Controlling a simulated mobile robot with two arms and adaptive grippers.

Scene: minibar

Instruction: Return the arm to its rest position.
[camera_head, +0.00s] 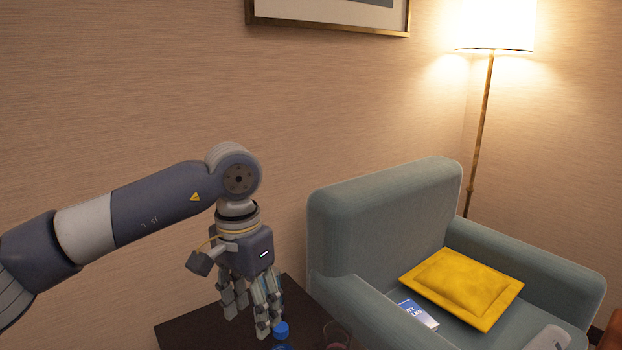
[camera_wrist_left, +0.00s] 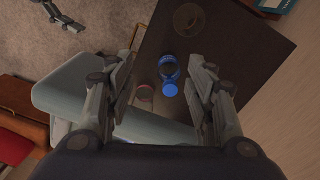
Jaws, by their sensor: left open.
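My left arm (camera_head: 155,203) comes in from the left in the head view and bends down at the wrist. My left gripper (camera_head: 247,318) points down over the dark side table, open, with nothing between its fingers. The left wrist view shows its two fingers spread (camera_wrist_left: 163,72) above the table. A blue round container (camera_wrist_left: 168,67) and a blue cap (camera_wrist_left: 170,90) show between the fingers from above; the cap (camera_head: 281,330) is beside the fingertips in the head view. A grey jointed part (camera_wrist_left: 62,15), likely my right gripper, is at the top left of the wrist view, too small to read.
A dark side table (camera_head: 186,332) stands against the wall. A glass (camera_head: 336,334) is on it near the armchair. The grey-green armchair (camera_head: 385,215) holds a yellow cushion (camera_head: 462,286) and a blue-white box (camera_head: 417,314). A floor lamp (camera_head: 481,130) stands behind.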

